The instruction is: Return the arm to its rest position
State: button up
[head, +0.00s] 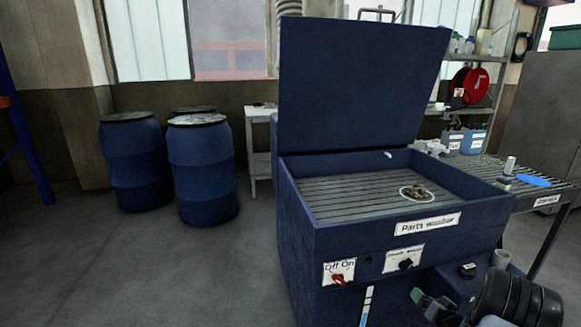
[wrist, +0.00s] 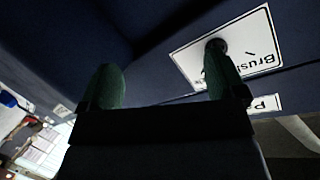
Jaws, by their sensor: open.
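My gripper (head: 418,296) is low at the right of the head view, in front of the blue parts washer (head: 300,240). One green fingertip shows clearly there, beside my dark arm links. In the wrist view, my gripper (wrist: 164,80) has its two green fingers wide apart with nothing between them. The washer's dark blue front lies beyond the fingers. A dark knob (wrist: 216,46) on a white "Brush" label (wrist: 185,58) shows near the right finger. I cannot tell how far the fingers are from the panel.
The washer's lid (head: 360,85) stands raised, and a small brownish part (head: 418,190) lies on its slatted tray. A red switch (head: 338,279) is on its front. A slatted table (head: 480,170) stands at right. Blue drums (head: 203,170) stand at left, with clear floor before them.

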jog(key=s+g+h+p, duration=0.2)
jog(key=s+g+h, duration=0.2)
jog(key=s+g, duration=0.3)
jog(key=s+a+r+n+g+y+p, duration=0.1)
jog(key=s+a+r+p, duration=0.3)
jog(key=a+r, duration=0.6)
jog(key=s+a+r+n+g+y+p, duration=0.1)
jog(key=s+a+r+n+p, duration=0.2)
jog(key=a+r, duration=0.7)
jog(key=s+a+r+n+g+y+p, duration=0.2)
jog(key=s+a+r+p, duration=0.5)
jog(key=r, duration=0.9)
jog(key=s+a, duration=0.1)
jog(key=a, duration=0.2)
jog(key=shift+s+a+r, duration=0.15)
jog(key=shift+s, duration=0.05)
jog(key=shift+c, duration=0.4)
